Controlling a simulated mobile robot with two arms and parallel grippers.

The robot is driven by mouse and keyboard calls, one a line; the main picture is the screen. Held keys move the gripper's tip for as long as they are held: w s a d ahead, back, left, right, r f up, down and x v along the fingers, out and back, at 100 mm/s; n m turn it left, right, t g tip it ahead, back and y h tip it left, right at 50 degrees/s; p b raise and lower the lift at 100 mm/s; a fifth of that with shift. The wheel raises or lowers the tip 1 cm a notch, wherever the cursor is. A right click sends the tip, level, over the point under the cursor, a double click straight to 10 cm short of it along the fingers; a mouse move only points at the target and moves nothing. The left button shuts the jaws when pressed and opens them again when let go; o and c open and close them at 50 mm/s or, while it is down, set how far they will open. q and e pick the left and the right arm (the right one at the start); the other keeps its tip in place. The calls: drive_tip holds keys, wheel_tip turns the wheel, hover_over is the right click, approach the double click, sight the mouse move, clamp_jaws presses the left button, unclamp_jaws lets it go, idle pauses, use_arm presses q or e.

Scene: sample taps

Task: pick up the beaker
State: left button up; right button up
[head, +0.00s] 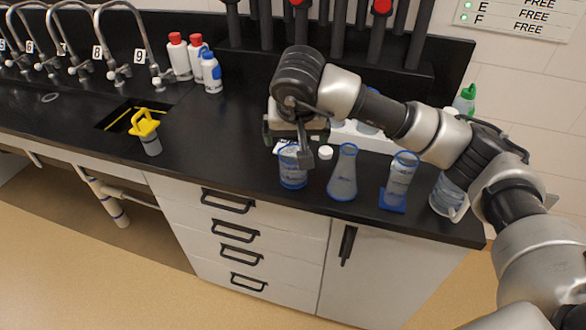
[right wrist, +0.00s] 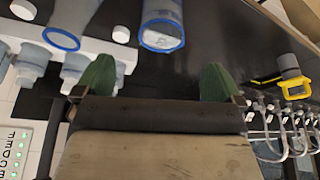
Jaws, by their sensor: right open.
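The beaker (head: 293,172) is clear with blue edging and stands upright on the black bench, left of a conical flask (head: 342,175). My right gripper (head: 297,136) is just above and behind it in the head view, and covers part of its top. In the right wrist view, my right gripper (right wrist: 157,80) has its green fingers spread apart with nothing between them. The beaker (right wrist: 162,24) shows beyond the fingertips there, apart from them and cut off by the top edge. My left gripper is not in view.
A blue-based cylinder (head: 398,182) stands right of the flask. A white cap (head: 326,153) lies beside the beaker. A white rack (head: 375,139) is behind. A sink with a yellow-topped object (head: 147,131), taps and bottles (head: 211,72) are left. The bench between sink and beaker is clear.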

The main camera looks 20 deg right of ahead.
approach(294, 154)
wheel_tip(294, 154, down, 2)
drive_tip(key=s, duration=0.2)
drive_tip(key=p+x, duration=0.1)
drive_tip(key=x, duration=0.1)
drive_tip(key=w+p+x, duration=0.1)
drive_tip(key=x, duration=0.1)
drive_tip(key=shift+a+f, duration=0.2)
drive_tip(key=shift+a, duration=0.05)
drive_tip(key=shift+w+f+p, duration=0.2)
drive_tip(key=shift+f+p, duration=0.1)
drive_tip(key=shift+f, duration=0.05)
drive_tip(key=c, duration=1)
drive_tip(key=shift+r, duration=0.1)
